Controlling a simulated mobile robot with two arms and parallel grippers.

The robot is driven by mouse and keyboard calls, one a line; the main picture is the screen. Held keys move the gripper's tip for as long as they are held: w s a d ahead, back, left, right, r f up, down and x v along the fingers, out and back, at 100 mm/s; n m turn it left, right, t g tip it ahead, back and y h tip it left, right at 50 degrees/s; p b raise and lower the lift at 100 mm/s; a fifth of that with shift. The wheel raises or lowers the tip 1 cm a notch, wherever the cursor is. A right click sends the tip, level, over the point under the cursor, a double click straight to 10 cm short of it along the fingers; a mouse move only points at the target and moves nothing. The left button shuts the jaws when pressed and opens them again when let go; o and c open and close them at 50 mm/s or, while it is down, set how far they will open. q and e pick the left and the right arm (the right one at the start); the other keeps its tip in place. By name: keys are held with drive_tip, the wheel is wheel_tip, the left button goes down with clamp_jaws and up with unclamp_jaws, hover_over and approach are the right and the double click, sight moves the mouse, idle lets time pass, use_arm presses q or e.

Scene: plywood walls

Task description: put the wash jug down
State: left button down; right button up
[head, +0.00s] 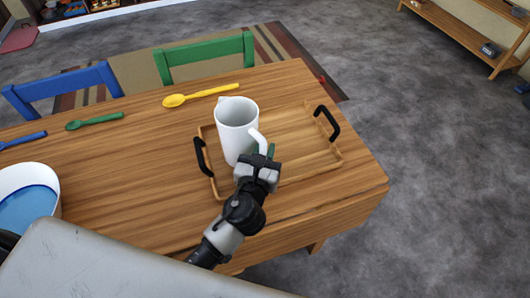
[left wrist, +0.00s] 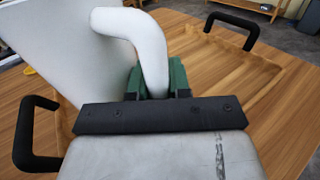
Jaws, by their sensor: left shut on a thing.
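The white wash jug (head: 236,128) stands upright at the left part of a wooden tray (head: 325,157) with black handles. Whether its base touches the tray cannot be told. My left gripper (head: 264,158) is shut on the jug's handle, at its lower end. In the left wrist view the green fingers of my left gripper (left wrist: 158,82) close around the white handle (left wrist: 138,35), and the jug's body (left wrist: 60,55) fills the upper left. The tray also shows there, with a black handle on each side (left wrist: 234,24). My right gripper is not in view.
A white basin with blue inside (head: 28,200) stands at the table's left. A yellow spoon (head: 200,95), a green spoon (head: 95,121) and a blue one (head: 22,139) lie along the far side. Blue (head: 65,87) and green (head: 205,55) chairs stand behind. The tray's right part is empty.

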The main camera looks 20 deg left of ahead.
use_arm(q)
drive_tip(key=shift+f, duration=0.1)
drive_tip(key=c, duration=1.1)
unclamp_jaws()
drive_tip(key=shift+o, duration=0.2)
drive_tip(key=s+b, duration=0.1)
drive_tip(key=s, duration=1)
drive_tip(key=shift+b, duration=0.3)
drive_tip(key=shift+s, duration=0.55)
